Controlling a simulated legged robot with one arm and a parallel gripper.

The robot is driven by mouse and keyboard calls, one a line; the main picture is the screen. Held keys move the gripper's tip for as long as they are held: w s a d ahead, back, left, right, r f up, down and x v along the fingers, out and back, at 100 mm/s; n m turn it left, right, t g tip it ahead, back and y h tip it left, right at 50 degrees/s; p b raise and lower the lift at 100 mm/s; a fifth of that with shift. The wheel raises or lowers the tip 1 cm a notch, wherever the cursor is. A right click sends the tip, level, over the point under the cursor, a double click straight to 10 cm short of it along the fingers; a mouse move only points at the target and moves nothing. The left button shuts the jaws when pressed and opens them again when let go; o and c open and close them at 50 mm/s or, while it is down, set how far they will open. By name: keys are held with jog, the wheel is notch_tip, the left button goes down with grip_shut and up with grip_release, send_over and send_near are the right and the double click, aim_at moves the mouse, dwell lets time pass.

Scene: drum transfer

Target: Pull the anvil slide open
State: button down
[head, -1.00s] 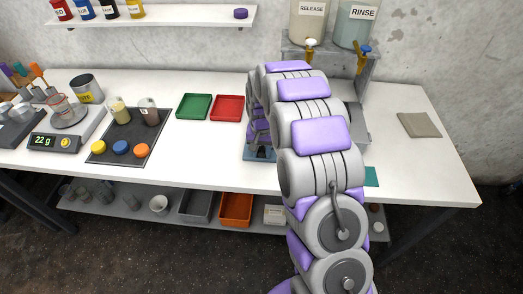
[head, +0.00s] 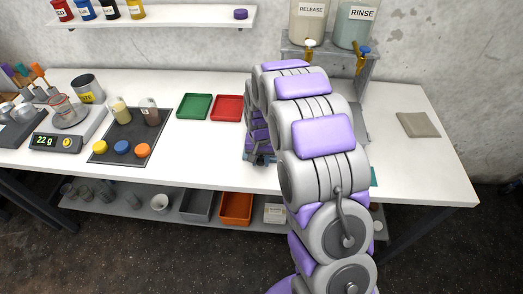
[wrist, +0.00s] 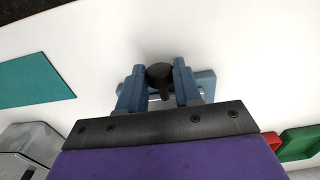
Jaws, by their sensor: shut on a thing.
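In the wrist view my gripper (wrist: 158,84) reaches over the white table with its two blue-grey fingers on either side of a dark round knob (wrist: 160,72). It is shut on this knob, which looks like the handle of the anvil slide. A pale blue-grey plate (wrist: 207,80) shows behind the fingers. The rest of the slide is hidden by the gripper. In the head view a small blue part (head: 257,158) shows at the left edge of my arm; I cannot tell whether it is a finger or the device.
A green tray (head: 194,106) and a red tray (head: 228,107) lie left of my arm. A dispenser stand (head: 372,68) with two tanks is behind it. A teal mat (wrist: 36,82) lies beside the gripper. A folded cloth (head: 418,124) lies at the right.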

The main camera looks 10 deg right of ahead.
jog(key=s, duration=0.2)
jog(key=s+a+p, duration=0.1)
jog(key=s+a, duration=0.1)
jog(key=s, duration=0.1)
jog(key=shift+s, duration=0.55)
jog(key=c, duration=0.8)
grip_release()
jog(key=shift+s+a, duration=0.1)
jog(key=shift+s, duration=0.05)
jog(key=shift+r, duration=0.2)
notch_tip(320, 180, up, 17)
jog(key=p, duration=0.3)
jog(key=shift+f, duration=0.1)
